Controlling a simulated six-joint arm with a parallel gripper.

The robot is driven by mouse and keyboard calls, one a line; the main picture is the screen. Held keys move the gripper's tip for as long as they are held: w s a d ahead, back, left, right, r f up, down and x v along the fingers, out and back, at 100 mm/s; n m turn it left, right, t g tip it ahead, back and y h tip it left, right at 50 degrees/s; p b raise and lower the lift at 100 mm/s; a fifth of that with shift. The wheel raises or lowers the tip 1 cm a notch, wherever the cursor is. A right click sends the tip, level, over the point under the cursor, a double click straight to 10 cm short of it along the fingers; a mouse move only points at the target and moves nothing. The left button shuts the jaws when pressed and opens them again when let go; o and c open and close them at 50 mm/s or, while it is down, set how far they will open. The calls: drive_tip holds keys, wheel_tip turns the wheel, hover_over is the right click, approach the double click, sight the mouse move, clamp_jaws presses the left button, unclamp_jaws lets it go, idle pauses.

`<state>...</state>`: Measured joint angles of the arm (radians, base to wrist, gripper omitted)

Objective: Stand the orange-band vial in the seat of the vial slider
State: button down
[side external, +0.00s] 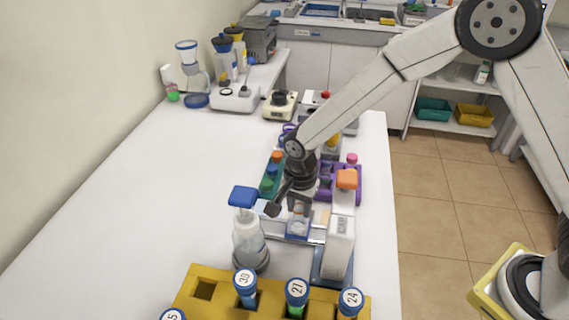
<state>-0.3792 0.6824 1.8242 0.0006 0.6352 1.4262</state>
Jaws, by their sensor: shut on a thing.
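My gripper (299,205) points down over the slider at the middle right of the table. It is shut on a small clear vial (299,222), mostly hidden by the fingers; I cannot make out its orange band. The vial is right over or in the bluish seat (298,233) of the vial slider. Whether its base touches the seat I cannot tell. The slider's pale rail (270,233) runs left and right beneath, beside a white upright post marked CAP (341,240) with an orange top.
A clear bottle with a blue top (247,235) stands close left of the slider. A yellow rack (215,300) with numbered blue-capped tubes is in front. Purple (350,190) and green (266,188) racks stand behind my gripper. The table's left side is clear.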

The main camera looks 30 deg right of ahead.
drive_tip(key=shift+f, duration=0.95)
idle(0.6)
idle(0.5)
drive_tip(key=shift+c, duration=1.4)
unclamp_jaws()
drive_tip(key=shift+r, duration=0.15)
drive_tip(key=shift+r, duration=3.8)
